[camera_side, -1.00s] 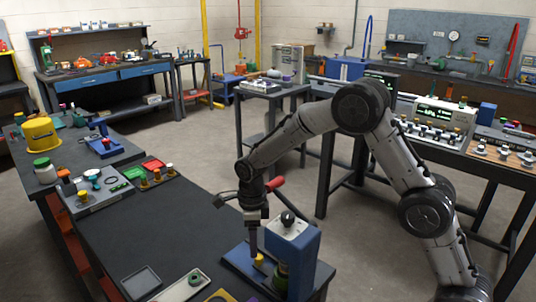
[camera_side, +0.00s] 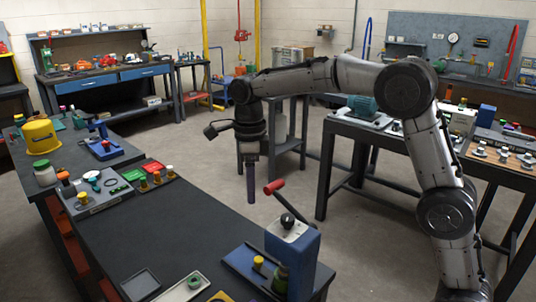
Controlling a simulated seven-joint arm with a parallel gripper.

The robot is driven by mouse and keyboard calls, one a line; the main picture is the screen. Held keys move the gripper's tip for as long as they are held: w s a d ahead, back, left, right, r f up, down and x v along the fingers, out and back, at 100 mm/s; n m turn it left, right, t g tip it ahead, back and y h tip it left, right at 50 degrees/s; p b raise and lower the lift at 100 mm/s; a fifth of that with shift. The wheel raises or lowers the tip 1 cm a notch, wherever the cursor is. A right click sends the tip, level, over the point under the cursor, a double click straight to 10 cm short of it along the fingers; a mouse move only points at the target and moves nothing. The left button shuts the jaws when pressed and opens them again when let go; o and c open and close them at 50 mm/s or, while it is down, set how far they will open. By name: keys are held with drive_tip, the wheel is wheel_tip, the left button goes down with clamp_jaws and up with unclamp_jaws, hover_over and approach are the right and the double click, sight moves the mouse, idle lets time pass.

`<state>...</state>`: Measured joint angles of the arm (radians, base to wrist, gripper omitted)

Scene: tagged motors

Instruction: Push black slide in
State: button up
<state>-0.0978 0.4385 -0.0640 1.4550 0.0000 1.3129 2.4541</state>
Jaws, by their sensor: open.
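A blue fixture (camera_side: 303,262) stands on the near end of the dark table. It has a white top with a black knob (camera_side: 287,220) and a crank with a red handle (camera_side: 274,187). A yellow-capped peg (camera_side: 258,263) and dark green parts are at its blue base (camera_side: 237,259). I cannot tell for certain which dark part is the black slide. My gripper (camera_side: 251,200) points straight down, raised well clear behind and left of the fixture. It is open and its fingers overlap edge-on, with nothing seen between them.
The middle of the dark table (camera_side: 180,225) is clear. A grey board of small parts (camera_side: 97,190) is at the left. A teal motor (camera_side: 370,108) sits on the right table.

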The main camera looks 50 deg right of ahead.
drive_tip(key=s+d+r+n, duration=0.1)
drive_tip(key=s+r+n, duration=0.3)
drive_tip(key=r, duration=0.4)
drive_tip(key=shift+r+t, duration=0.4)
drive_tip(key=shift+s, duration=0.15)
